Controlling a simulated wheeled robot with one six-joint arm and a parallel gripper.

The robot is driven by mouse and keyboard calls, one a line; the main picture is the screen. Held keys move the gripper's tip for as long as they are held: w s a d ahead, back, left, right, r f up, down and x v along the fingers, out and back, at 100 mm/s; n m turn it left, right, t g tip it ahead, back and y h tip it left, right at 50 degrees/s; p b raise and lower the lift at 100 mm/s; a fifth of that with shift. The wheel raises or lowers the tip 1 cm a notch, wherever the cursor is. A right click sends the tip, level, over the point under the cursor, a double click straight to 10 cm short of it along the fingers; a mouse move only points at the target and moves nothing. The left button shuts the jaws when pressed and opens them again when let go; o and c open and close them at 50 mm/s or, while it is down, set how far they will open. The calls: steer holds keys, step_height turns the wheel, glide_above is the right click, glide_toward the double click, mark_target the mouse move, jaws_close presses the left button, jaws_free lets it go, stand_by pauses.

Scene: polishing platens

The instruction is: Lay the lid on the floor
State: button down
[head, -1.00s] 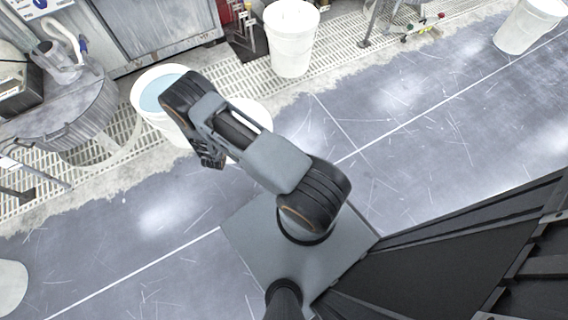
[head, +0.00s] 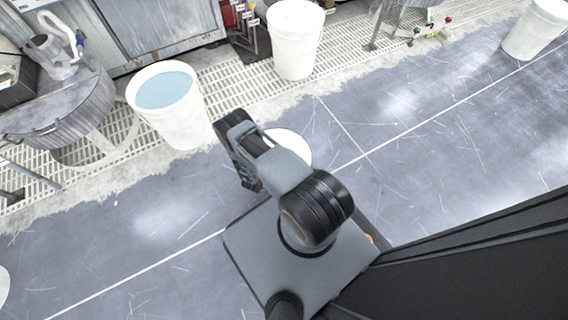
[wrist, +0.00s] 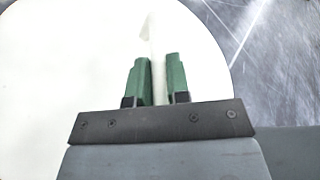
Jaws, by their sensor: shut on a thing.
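The lid (wrist: 60,80) is a large white disc that fills most of the wrist view. In the head view the lid (head: 292,146) shows only in part, behind my arm, over the grey floor (head: 350,125). My gripper (wrist: 157,75) has green fingers closed on a thin white upright ridge on the lid. The fingertips are hidden behind my arm in the head view. I cannot tell how far the lid is above the floor.
An open white bucket of blue liquid (head: 195,125) stands left of the lid. Other white buckets stand at the back (head: 296,55) and far right (head: 530,35). A grey drum (head: 60,115) is at left. The floor to the right is clear.

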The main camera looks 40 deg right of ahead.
steer(key=d+f, duration=0.1)
steer(key=d+f+b, duration=0.1)
steer(key=f, duration=0.1)
steer(key=d+f+b, duration=0.1)
steer(key=d+f, duration=0.1)
steer(key=shift+s+f, duration=0.2)
steer(key=shift+d+f+b, duration=0.15)
steer(key=shift+f+b, duration=0.4)
steer(key=shift+f, duration=0.3)
steer(key=shift+d+f+b, duration=0.1)
steer(key=shift+f+b, duration=0.45)
steer(key=shift+f, duration=0.25)
steer(key=shift+f, duration=0.15)
steer(key=c, duration=1.1)
jaws_free()
